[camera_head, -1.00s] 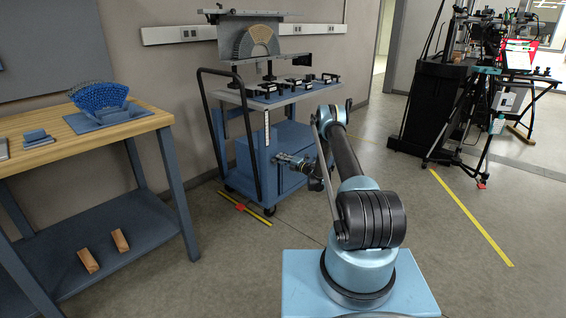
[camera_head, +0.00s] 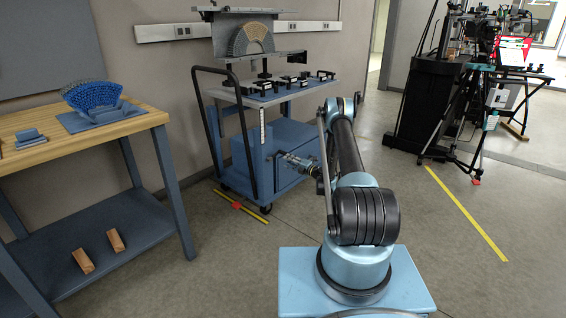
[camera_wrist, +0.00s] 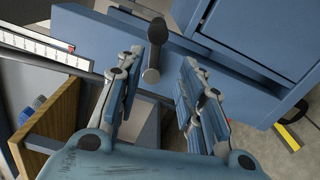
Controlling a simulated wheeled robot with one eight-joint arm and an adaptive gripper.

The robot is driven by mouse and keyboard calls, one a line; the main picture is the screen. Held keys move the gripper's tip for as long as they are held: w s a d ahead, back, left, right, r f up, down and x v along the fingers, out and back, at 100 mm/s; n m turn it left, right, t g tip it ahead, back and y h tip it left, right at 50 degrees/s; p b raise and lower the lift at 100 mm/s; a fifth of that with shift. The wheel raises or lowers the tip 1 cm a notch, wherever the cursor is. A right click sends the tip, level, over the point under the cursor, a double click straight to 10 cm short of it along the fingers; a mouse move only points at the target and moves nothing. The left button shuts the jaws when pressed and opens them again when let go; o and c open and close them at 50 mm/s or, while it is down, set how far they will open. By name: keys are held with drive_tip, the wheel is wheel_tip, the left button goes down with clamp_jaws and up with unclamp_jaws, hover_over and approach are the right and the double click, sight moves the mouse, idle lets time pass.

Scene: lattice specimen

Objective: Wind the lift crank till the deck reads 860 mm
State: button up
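The lift cart (camera_head: 240,150) is a blue cabinet on castors with a grey deck (camera_head: 268,92) on top, standing by the wall. A white scale strip (camera_head: 262,128) runs down its near side. My gripper (camera_head: 279,157) is at the cart's side. In the wrist view my gripper (camera_wrist: 160,62) is open, fingers apart.
A wooden-topped bench (camera_head: 85,138) stands left with a blue lattice piece (camera_head: 92,98). A black tripod (camera_head: 485,110) stands right. The floor between is clear, with yellow tape (camera_head: 465,212).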

drive_tip(key=shift+v, duration=1.5)
